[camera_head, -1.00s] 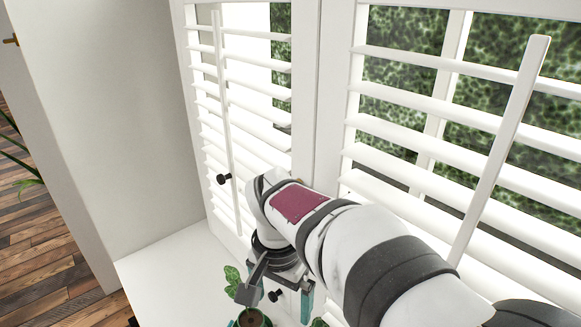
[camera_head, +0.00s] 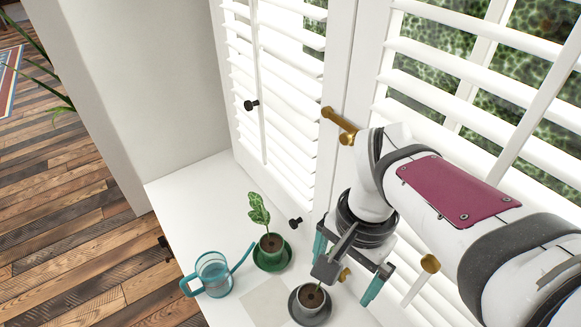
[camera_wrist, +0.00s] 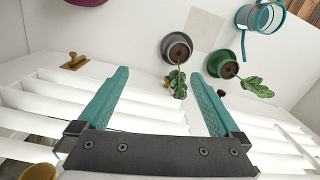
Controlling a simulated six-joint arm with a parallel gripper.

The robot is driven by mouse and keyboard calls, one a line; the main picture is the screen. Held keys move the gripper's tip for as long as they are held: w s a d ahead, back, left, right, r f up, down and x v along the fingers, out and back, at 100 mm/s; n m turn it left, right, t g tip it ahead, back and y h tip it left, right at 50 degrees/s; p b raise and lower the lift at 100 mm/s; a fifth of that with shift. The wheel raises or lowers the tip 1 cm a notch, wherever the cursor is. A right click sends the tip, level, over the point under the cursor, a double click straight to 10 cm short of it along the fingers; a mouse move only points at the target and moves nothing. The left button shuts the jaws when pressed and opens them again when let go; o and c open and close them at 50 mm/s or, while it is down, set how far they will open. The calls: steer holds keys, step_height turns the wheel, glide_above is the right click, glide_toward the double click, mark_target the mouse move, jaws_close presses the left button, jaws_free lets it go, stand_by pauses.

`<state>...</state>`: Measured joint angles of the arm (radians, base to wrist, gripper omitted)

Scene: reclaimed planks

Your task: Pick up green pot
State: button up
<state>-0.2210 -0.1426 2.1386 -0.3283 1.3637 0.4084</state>
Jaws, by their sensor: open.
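The green pot (camera_head: 270,257) stands upright on its green saucer on the white sill, left of my gripper in the head view, with a leafy plant in it. In the wrist view the green pot (camera_wrist: 222,64) is at the upper right, beyond the right fingertip. My gripper (camera_head: 347,268) has teal fingers and is open and empty, close to the shutters. In the wrist view my gripper (camera_wrist: 160,74) shows its fingers wide apart. The green pot is not between them.
A grey pot (camera_head: 311,296) with a plant stands near my gripper, beside the green pot. A teal watering can (camera_head: 214,273) stands left of the green pot. White shutters (camera_head: 290,75) with a brass handle (camera_head: 340,121) and black knobs border the sill.

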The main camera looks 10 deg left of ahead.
steer(key=w+a+f, duration=0.1)
steer(key=w+a, duration=0.4)
steer(key=w, duration=0.2)
steer(key=m+t+h, duration=0.1)
steer(key=m+h, duration=0.1)
glide_toward(272, 244)
steer(key=f, duration=0.3)
steer(key=d+f, duration=0.1)
steer(key=f, duration=0.5)
steer(key=shift+d, duration=0.15)
steer(key=shift+r, duration=0.15)
jaws_close()
